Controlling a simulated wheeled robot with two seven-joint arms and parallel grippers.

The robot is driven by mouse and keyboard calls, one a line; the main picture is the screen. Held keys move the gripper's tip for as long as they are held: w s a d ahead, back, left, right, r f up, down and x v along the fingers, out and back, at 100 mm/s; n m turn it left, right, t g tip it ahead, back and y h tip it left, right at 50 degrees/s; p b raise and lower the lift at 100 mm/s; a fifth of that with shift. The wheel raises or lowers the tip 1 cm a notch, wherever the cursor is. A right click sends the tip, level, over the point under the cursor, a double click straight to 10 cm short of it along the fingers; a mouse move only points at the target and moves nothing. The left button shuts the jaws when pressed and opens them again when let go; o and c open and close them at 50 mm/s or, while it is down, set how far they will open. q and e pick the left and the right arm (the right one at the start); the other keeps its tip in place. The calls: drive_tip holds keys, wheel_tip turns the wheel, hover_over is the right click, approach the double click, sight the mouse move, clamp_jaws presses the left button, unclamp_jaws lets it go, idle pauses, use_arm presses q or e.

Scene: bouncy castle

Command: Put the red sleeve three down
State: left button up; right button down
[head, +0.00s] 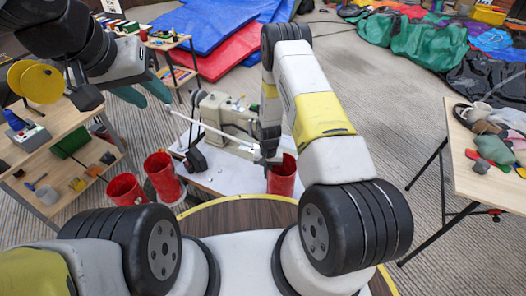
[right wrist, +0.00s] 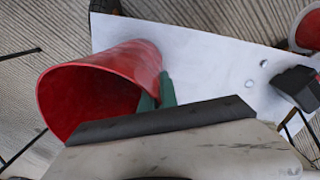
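A red sleeve (head: 282,178), open like a bucket, is at the right end of the white sewing table (head: 222,180). My right gripper (head: 268,158) reaches down to it. In the right wrist view the sleeve (right wrist: 120,75) shows its open mouth, and the green fingers of the right gripper (right wrist: 158,94) are close together at its rim, one on each side of the wall. Whether the sleeve touches the table I cannot tell. Two more red sleeves (head: 162,176) (head: 126,189) stand at the table's left. My left gripper (head: 144,94) is open and empty, above and left of the table.
A sewing machine (head: 226,112) stands on the white table, with a thin white rod in front. A wooden shelf (head: 50,165) with small tools is at left. Another wooden table (head: 490,170) is at right. Coloured fabric (head: 420,45) lies behind.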

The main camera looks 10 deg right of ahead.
drive_tip(key=c, duration=2.1)
unclamp_jaws()
drive_tip(key=shift+f, duration=0.2)
drive_tip(key=o, duration=0.5)
drive_tip(key=shift+c, duration=0.2)
